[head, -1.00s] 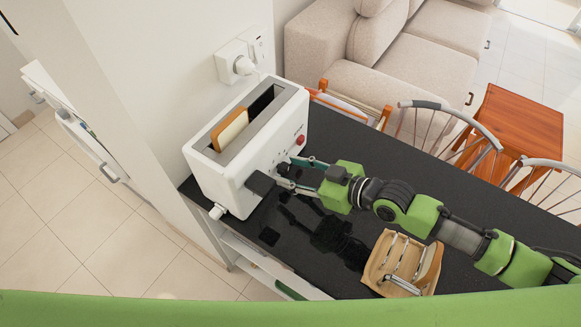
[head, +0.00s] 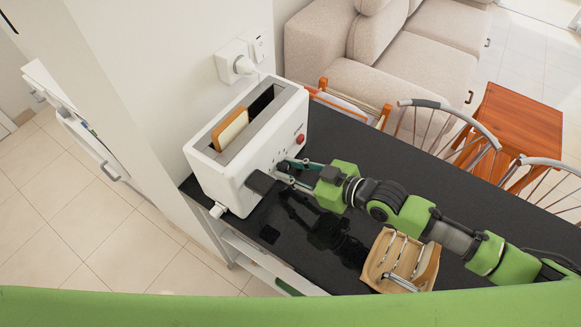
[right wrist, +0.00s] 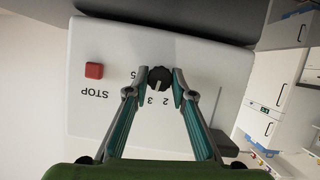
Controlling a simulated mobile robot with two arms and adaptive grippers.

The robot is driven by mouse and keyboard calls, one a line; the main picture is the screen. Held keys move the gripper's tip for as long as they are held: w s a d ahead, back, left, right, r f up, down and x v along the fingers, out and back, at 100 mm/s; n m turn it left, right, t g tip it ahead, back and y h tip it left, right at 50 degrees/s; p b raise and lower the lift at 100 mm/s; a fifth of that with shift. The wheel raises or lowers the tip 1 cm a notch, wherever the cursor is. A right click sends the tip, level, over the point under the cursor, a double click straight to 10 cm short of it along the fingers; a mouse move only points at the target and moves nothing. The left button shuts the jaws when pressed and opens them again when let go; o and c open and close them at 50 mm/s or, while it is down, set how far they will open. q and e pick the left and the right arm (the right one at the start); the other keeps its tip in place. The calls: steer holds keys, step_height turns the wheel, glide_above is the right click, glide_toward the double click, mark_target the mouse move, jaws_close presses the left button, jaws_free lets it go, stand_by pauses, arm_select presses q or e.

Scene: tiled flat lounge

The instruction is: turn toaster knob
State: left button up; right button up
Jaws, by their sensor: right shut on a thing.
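The white toaster (head: 240,165) stands at the far left end of the black counter, with a slice of bread (head: 230,128) in one slot. Its dark knob (right wrist: 159,76) shows in the right wrist view between my right gripper's fingertips, beside the printed numbers 2, 3 and 5. A red STOP button (right wrist: 94,70) sits to the left of the knob there, and also shows in the head view (head: 300,139). My right gripper (head: 283,170) is at the toaster's front face, shut on the knob. My left gripper is not in view.
A wall socket with a plug (head: 243,66) is behind the toaster. Chairs and an orange-brown table (head: 512,120) stand beyond the counter.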

steer(key=shift+s+r+n+t+p, duration=0.15)
steer(key=shift+n+t+p, duration=0.2)
steer(key=shift+p, duration=0.2)
steer(key=shift+n+t+h+p, duration=0.25)
steer(key=shift+n+h+p, duration=0.15)
steer(key=shift+n, duration=0.15)
steer(key=shift+a+f+n+t, duration=0.1)
steer(key=shift+f+n+t, duration=0.15)
steer(key=shift+n, duration=0.25)
steer(key=shift+n+t+h, duration=0.3)
steer(key=shift+n+t, duration=0.25)
steer(key=shift+n, duration=0.15)
steer(key=o, duration=1.1)
